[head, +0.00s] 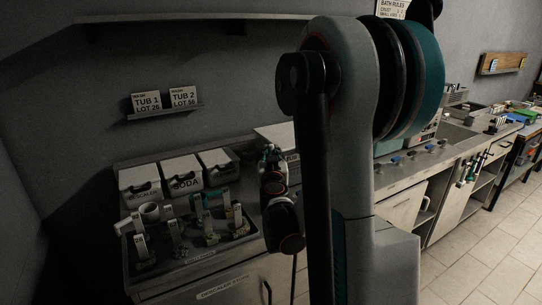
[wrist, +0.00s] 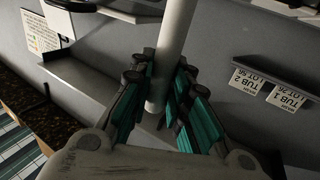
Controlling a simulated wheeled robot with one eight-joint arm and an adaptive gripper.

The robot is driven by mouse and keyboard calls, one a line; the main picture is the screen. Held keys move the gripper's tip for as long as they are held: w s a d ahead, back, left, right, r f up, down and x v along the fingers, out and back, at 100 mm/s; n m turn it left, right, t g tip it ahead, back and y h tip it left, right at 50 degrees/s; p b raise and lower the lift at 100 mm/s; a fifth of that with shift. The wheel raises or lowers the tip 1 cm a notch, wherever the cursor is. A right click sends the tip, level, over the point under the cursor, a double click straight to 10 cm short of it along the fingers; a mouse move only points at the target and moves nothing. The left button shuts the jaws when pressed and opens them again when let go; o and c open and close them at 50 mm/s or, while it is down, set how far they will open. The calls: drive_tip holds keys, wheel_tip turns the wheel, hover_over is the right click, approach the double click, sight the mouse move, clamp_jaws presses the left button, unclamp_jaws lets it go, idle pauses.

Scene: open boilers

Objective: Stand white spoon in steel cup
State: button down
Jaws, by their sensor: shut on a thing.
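My gripper (wrist: 158,98) is shut on a thick pale rod, which looks like the handle of the white spoon (wrist: 176,45). The rod lies between the teal finger pads in the wrist view. Its blunt end shows at the fingers, and the rest runs out past the top edge, so the other end is hidden. In the head view my own arm blocks the middle, and I cannot make out the spoon there. I cannot pick out the steel cup for certain in either view.
A wall ledge (head: 165,112) holds two tub signs. A long counter (head: 400,178) runs right; tiled floor is clear.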

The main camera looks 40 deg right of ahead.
drive_tip(key=c, duration=1.4)
unclamp_jaws()
drive_tip(key=shift+c, duration=0.2)
drive_tip(key=v, duration=1.2)
